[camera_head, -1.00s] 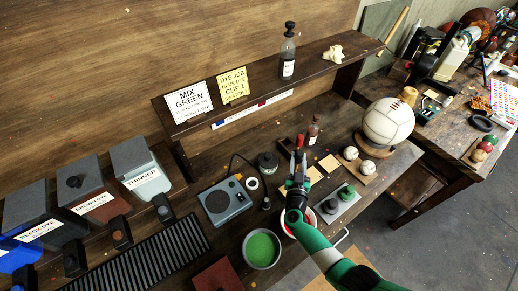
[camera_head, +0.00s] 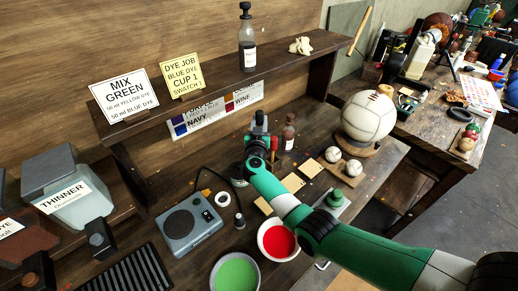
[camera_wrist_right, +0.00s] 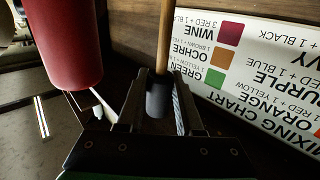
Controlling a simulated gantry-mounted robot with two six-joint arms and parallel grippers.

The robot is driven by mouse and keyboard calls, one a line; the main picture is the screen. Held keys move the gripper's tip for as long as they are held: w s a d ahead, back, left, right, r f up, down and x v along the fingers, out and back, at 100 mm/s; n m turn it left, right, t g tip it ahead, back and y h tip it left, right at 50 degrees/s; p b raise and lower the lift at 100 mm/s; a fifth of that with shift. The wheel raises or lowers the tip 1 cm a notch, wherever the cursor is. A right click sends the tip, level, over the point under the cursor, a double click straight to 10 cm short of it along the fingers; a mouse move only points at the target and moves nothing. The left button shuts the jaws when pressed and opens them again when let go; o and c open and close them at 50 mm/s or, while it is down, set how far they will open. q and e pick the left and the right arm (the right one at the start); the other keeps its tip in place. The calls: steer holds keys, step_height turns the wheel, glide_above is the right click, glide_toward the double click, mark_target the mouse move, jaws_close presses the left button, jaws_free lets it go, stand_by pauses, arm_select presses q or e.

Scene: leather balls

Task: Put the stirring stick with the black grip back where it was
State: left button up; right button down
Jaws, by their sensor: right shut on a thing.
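My right gripper (camera_head: 258,120) is at the back of the bench, just left of a red handle (camera_head: 273,144) and in front of the mixing chart. In the right wrist view my right gripper (camera_wrist_right: 160,92) is shut on the stirring stick's black grip (camera_wrist_right: 158,98). The stick's wooden shaft (camera_wrist_right: 164,35) runs upward out of the picture. A large red cylinder (camera_wrist_right: 70,40) stands close to its left in that view. The stick is not clear in the head view, where my arm hides much of this spot. My left gripper is not in view.
The mixing chart (camera_wrist_right: 255,75) is close behind the stick, below the shelf (camera_head: 220,90). A dropper bottle (camera_head: 288,133) stands to the gripper's right. Cups of red dye (camera_head: 278,240) and green dye (camera_head: 237,272) and a scale (camera_head: 188,226) are nearer the front.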

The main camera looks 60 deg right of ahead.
step_height(320, 180, down, 7)
steer(key=b, duration=0.4)
steer(key=shift+f, duration=0.1)
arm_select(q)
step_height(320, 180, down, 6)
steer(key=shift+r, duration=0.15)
arm_select(e)
steer(key=shift+s+r, duration=0.1)
steer(key=shift+r, duration=0.1)
steer(key=shift+f, duration=0.1)
steer(key=c, duration=0.8)
jaws_free()
steer(key=shift+c, duration=0.2)
